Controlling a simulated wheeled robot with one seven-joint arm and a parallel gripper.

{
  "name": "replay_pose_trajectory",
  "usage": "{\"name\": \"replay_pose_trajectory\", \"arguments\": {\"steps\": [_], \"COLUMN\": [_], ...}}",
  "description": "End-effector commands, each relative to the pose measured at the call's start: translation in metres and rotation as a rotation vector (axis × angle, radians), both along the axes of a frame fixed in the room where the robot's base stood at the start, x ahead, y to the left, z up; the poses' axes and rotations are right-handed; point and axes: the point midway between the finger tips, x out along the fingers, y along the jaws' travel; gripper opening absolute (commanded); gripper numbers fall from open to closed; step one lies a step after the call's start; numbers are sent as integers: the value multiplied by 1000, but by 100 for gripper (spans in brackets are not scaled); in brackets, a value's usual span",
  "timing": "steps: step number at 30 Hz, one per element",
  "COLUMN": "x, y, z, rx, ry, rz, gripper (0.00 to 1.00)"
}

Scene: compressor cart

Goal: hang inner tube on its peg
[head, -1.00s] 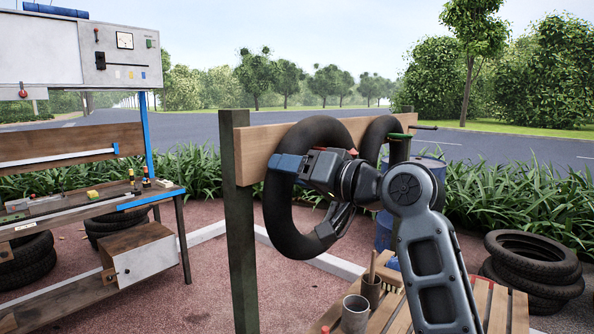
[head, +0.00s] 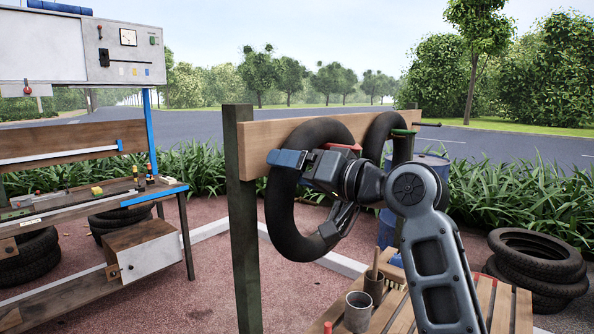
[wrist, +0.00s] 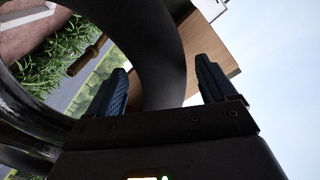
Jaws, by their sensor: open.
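The black inner tube (head: 285,225) hangs upright in front of the wooden board (head: 262,135), its top against the board. My gripper (head: 290,163) is open at the tube's upper left side. In the wrist view, the tube (wrist: 163,50) passes between the two spread fingers of my gripper (wrist: 161,82). A red-topped peg (head: 345,146) shows at the tube's upper right, partly behind my gripper. I cannot tell whether the tube rests on it. A second black tube (head: 375,135) hangs at the green-topped peg (head: 403,132) on the right.
A dark post (head: 242,230) carries the board's left end. Below are a slatted table (head: 485,310) with a grey cup (head: 357,312), and stacked tyres (head: 535,265) at right. A workbench (head: 90,205) stands left.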

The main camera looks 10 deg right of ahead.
Motion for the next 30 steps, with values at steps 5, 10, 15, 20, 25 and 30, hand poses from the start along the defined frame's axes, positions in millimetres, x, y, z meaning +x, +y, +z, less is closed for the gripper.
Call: {"name": "replay_pose_trajectory", "arguments": {"steps": [5,10,15,20,25,30], "x": [-3,-21,-45,-59,-65,-68], "y": [-2,-15,-31,-41,-44,-45], "z": [-2,-3,-1,0,1,-27], "rx": [0,1,-1,0,1,14], "ry": [2,1,-1,1,0,18], "rz": [0,-2,-3,-1,-1,-35], "gripper": [85,85,85,85,85,85]}}
